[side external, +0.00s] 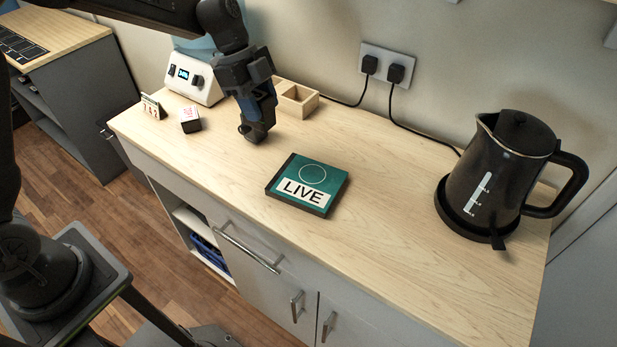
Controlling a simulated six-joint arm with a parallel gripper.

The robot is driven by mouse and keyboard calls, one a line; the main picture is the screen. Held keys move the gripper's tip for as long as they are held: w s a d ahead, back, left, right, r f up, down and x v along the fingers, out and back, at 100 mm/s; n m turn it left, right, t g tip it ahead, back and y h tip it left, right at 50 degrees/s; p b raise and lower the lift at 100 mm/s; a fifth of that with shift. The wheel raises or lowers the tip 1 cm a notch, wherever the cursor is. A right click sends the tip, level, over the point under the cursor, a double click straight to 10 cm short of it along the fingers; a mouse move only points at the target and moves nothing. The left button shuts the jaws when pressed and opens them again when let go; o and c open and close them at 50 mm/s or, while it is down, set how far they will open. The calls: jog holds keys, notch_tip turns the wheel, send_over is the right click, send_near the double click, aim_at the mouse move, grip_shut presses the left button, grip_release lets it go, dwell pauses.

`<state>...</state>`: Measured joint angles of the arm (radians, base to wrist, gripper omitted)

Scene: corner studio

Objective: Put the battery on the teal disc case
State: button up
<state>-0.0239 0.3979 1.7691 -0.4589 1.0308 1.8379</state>
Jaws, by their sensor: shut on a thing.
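The teal disc case (312,175) lies flat on the wooden counter, with a dark spine, a pale circle outline and a white label reading "LIVE". Nothing rests on it. My gripper (253,133) points down, to the left of and behind the case, with its fingertips low near the counter. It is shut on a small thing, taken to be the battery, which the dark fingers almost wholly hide. I cannot tell whether that thing touches the counter. No battery shows elsewhere.
Behind my gripper is a wooden tray with compartments (310,104). A small white, red and black box (190,125), a calendar block (151,107) and a white appliance (190,84) stand left. A black kettle (497,172) stands right. The counter around the case is clear.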

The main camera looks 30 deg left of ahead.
jog(key=shift+s+f, duration=0.1)
jog(key=d+f, duration=0.2)
jog(key=d, duration=0.1)
jog(key=w+d+f, duration=0.1)
jog(key=d+f, duration=0.1)
jog(key=d, duration=0.2)
jog(key=d+f, duration=0.2)
jog(key=d, duration=0.1)
jog(key=shift+w+d+f, duration=0.15)
jog(key=shift+d+f, duration=0.15)
jog(key=shift+d, duration=0.1)
jog(key=shift+f, duration=2)
jog(key=o, duration=1.1)
jog(key=shift+f, duration=0.15)
